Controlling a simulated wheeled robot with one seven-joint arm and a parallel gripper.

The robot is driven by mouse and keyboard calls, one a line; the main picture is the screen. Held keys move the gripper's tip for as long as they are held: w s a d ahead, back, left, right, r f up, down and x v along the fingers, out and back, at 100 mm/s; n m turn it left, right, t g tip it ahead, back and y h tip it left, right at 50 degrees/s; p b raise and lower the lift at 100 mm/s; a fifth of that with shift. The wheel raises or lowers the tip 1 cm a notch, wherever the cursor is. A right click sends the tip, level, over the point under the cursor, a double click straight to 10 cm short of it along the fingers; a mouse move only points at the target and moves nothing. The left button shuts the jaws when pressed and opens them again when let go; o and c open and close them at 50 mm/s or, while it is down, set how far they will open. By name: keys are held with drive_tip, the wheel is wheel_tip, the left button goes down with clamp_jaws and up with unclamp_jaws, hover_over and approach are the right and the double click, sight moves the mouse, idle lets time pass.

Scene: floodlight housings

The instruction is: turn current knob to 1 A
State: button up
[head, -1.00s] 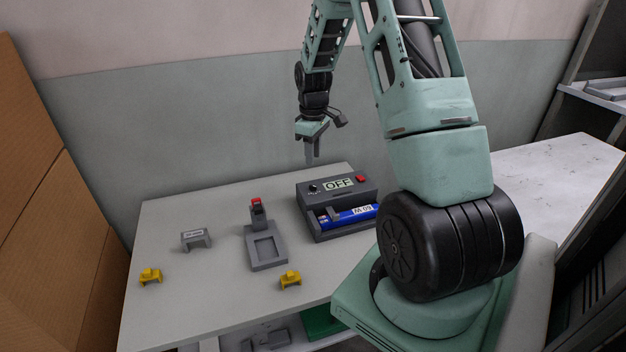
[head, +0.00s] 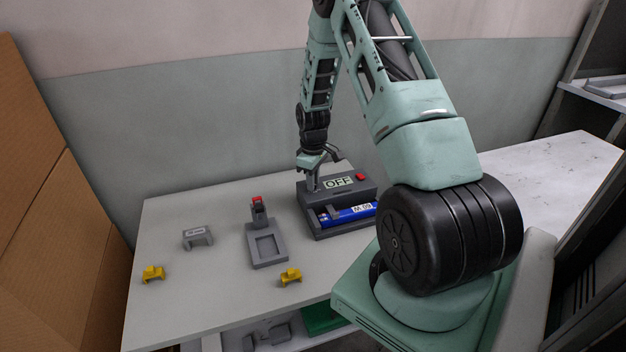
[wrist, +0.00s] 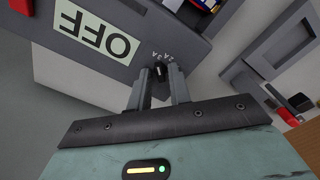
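The grey tester unit (head: 340,190) stands at the back of the table with its display (head: 339,183) reading OFF. It also shows in the wrist view, where the display (wrist: 95,32) is upside down. The small black current knob (wrist: 158,70) is on its top panel, with small markings beside it that are hard to read. My gripper (wrist: 159,76) points down at the knob, its two fingers apart on either side of it with a slight gap visible. In the head view my gripper (head: 313,187) hides the knob.
A blue cell (head: 350,214) lies in the tester's front bay, and a red button (head: 360,177) is on its right. A grey fixture with a red-topped clamp (head: 266,249), a grey bracket (head: 197,238) and yellow clips (head: 153,274) (head: 290,277) stand on the table left and front.

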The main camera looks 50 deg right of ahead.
clamp_jaws()
drive_tip(key=m, duration=0.4)
drive_tip(key=shift+b, duration=0.4)
drive_tip(key=m, duration=0.4)
drive_tip(key=shift+m, duration=0.3)
drive_tip(key=m, duration=0.4)
drive_tip(key=shift+m, duration=0.3)
drive_tip(key=m, duration=0.4)
drive_tip(key=shift+m, duration=0.3)
